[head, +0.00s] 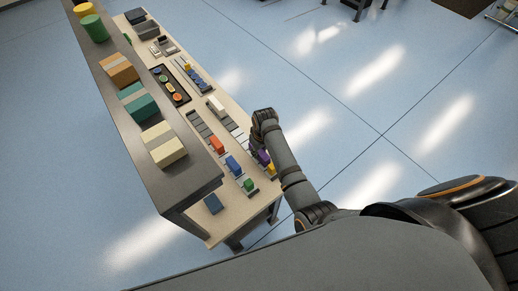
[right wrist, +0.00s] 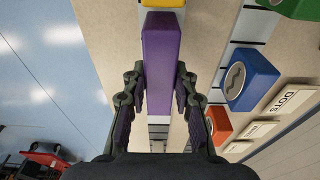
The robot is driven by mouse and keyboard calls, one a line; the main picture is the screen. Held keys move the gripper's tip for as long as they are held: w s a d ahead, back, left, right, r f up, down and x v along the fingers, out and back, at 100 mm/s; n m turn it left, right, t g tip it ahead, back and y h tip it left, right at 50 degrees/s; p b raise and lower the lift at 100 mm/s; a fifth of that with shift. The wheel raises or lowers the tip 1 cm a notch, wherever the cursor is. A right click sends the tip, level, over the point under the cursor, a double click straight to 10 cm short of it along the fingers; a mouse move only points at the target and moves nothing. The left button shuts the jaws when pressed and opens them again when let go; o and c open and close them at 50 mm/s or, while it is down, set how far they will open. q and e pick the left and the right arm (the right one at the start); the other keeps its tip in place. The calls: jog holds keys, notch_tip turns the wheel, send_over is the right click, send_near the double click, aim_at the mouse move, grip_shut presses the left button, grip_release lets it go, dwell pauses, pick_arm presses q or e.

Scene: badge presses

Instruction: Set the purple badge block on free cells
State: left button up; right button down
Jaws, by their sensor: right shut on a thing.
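The purple badge block (right wrist: 162,62) is a long purple bar, held between the two fingers of my right gripper (right wrist: 160,85) in the right wrist view. In the head view the purple block (head: 262,157) shows small beneath my right gripper (head: 258,146), over the right edge of the bench. A pale strip of cells with dark lines (right wrist: 158,120) lies below the block in the wrist view. A yellow block (right wrist: 163,3) shows just past the purple block's far end. I cannot tell whether the purple block touches the strip. My left gripper is not in view.
A blue block (right wrist: 250,77), a red-orange block (right wrist: 218,124) and a green block (right wrist: 297,8) stand beside the strip. Printed cards (right wrist: 292,99) lie near them. A raised dark shelf (head: 130,115) carries several boxes and cans along the bench's left side. Open floor lies right.

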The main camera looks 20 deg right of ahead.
jog(key=shift+s, duration=0.1)
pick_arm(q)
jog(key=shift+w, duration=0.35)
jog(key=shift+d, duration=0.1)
pick_arm(e)
jog(key=shift+f, duration=0.25)
jog(key=c, duration=1)
grip_release()
jog(key=shift+r, duration=0.1)
notch_tip(320, 180, up, 3)
jog(key=p, duration=0.3)
jog(key=shift+r, duration=0.15)
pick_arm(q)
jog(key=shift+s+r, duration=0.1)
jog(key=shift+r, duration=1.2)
pick_arm(e)
jog(key=shift+r, duration=3.8)
